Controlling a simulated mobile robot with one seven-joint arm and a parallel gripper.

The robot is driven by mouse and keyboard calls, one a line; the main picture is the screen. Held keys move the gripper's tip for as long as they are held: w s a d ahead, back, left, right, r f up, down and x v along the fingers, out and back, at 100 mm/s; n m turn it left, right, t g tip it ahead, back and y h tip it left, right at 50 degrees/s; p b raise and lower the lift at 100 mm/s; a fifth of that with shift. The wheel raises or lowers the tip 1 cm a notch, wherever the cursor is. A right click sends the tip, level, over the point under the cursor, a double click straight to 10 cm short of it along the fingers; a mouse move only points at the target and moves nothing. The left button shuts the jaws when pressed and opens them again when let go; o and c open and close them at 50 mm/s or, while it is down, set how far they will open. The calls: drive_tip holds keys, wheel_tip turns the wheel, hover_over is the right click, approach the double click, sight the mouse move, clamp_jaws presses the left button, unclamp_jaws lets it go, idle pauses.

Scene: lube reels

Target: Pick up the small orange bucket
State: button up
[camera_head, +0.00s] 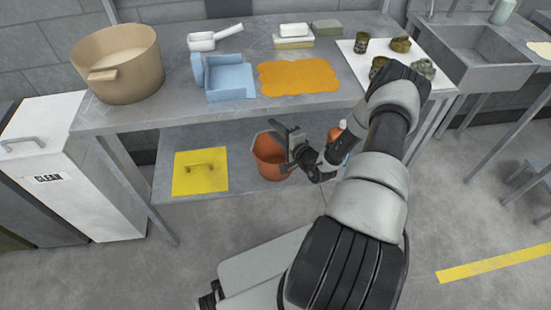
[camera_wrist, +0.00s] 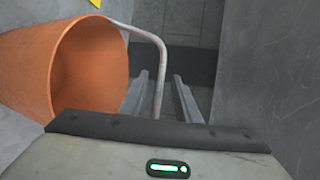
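The small orange bucket (camera_head: 266,158) is on the lower shelf of the metal table, partly hidden behind my gripper (camera_head: 290,150). In the wrist view the bucket (camera_wrist: 60,70) fills the left side, its open mouth facing right, with a thin grey handle (camera_wrist: 158,62) curving out from the rim. My gripper's fingers (camera_wrist: 160,88) are apart, and the handle passes between them with visible gaps on both sides. The bucket's inside looks empty where it shows.
A yellow sheet (camera_head: 187,178) lies on the shelf left of the bucket. An orange and white item (camera_head: 336,146) is right of my gripper, partly hidden by my arm. The tabletop (camera_head: 180,98) above holds a tan pot (camera_head: 125,70), a blue tray (camera_head: 228,78) and an orange mat (camera_head: 298,77).

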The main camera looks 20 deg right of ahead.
clamp_jaws()
idle(1.3)
